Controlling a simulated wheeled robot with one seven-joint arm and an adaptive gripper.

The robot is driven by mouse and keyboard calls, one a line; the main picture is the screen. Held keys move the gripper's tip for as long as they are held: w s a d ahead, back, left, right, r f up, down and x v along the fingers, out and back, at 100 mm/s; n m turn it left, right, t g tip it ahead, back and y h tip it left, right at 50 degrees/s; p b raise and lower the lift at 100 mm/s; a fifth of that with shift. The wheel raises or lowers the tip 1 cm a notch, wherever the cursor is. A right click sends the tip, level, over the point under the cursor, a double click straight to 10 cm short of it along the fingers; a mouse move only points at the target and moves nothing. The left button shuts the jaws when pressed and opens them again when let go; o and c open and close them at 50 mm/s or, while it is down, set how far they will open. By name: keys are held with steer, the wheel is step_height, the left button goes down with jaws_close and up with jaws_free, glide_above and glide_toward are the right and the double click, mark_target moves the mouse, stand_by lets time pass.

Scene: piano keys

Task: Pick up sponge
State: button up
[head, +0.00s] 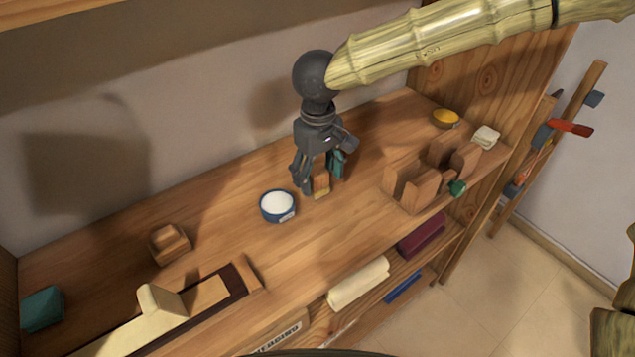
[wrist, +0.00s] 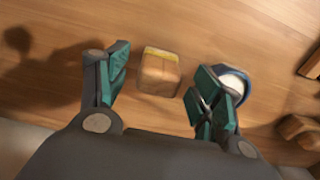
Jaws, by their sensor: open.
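A small brown block with a yellow layer along one side, which looks like the sponge (head: 321,188), lies on the wooden shelf. In the wrist view the sponge (wrist: 159,74) shows between my two teal-padded fingers, with bare wood on both sides of it. My gripper (head: 318,178) is open and points down over the sponge, and its fingers partly hide the block in the head view. In the wrist view my gripper (wrist: 161,72) has nothing between its pads that it touches. How high the fingertips are above the shelf is hard to tell.
A blue bowl with white contents (head: 278,206) stands close by on the left; it shows behind the right finger in the wrist view (wrist: 234,82). A wooden divided holder (head: 415,193) stands to the right. A wooden block (head: 169,244) lies farther left. The back wall is close behind.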

steer(key=f, duration=0.2)
steer(key=shift+w+f, duration=0.25)
steer(key=shift+f, duration=0.05)
steer(key=shift+s+r, duration=0.1)
steer(key=shift+s, duration=0.1)
steer(key=shift+c, duration=0.5)
steer(key=shift+w, duration=0.1)
steer(key=c, duration=1)
step_height(320, 180, up, 4)
steer(key=shift+f, duration=0.25)
steer(key=s, duration=0.5)
steer(key=s+a+r, duration=0.1)
steer(key=s, duration=1)
steer(key=shift+a+r, duration=0.25)
steer(key=shift+a, duration=0.1)
